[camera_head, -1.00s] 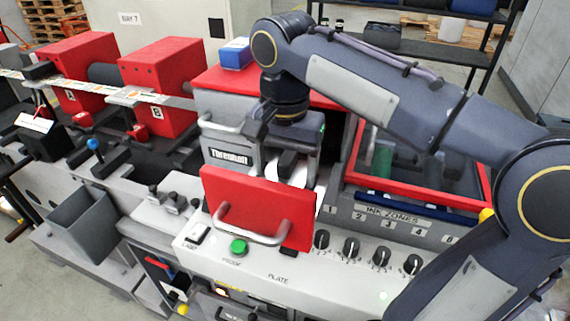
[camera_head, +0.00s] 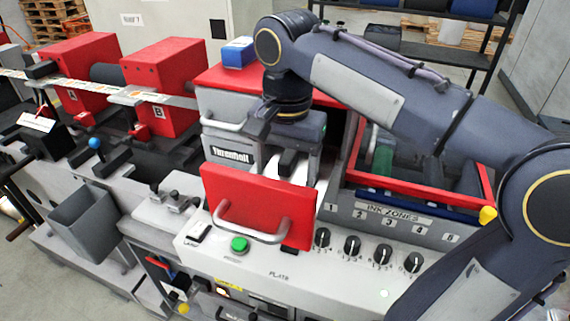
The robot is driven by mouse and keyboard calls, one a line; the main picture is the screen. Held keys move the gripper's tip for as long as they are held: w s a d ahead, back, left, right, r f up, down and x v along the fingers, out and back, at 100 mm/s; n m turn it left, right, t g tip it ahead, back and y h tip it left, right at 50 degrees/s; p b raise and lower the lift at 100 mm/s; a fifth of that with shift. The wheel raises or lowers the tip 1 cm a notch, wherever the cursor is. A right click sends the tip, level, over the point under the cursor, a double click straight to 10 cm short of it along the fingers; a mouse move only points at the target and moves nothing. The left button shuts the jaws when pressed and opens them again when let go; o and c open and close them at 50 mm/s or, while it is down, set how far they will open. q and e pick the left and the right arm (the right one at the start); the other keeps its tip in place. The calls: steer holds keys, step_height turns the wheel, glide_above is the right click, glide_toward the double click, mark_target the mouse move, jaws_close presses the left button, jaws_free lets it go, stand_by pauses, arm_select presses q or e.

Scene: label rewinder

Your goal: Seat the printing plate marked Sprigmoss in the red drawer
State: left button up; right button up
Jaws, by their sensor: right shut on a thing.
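The red drawer (camera_head: 258,206) stands pulled out at the machine's front. Its red front panel carries a silver bar handle (camera_head: 250,228). My right gripper (camera_head: 288,165) points down just behind this panel, over the drawer's inside. It is shut on a thin pale piece (camera_head: 302,171), mostly hidden by the fingers and the panel. I cannot read any marking on this piece, so I cannot tell if it is the Sprigmoss plate or whether it touches the drawer floor. My left gripper is out of view.
A grey face marked Threnbolt (camera_head: 231,155) stands left of my right gripper. The ink zone knobs (camera_head: 352,246) and green button (camera_head: 239,244) lie in front. A red-framed window (camera_head: 420,170) is to the right. A blue box (camera_head: 238,52) sits on the red top.

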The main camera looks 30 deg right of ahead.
steer(key=o, duration=0.9)
steer(key=shift+f, duration=0.95)
steer(key=o, duration=0.4)
steer(key=shift+w+a+g, duration=0.15)
steer(key=shift+a+g, duration=0.05)
steer(key=shift+g, duration=0.1)
steer(key=shift+c, duration=0.2)
step_height(320, 180, up, 10)
steer(key=shift+f+p, duration=0.2)
steer(key=shift+p, duration=0.1)
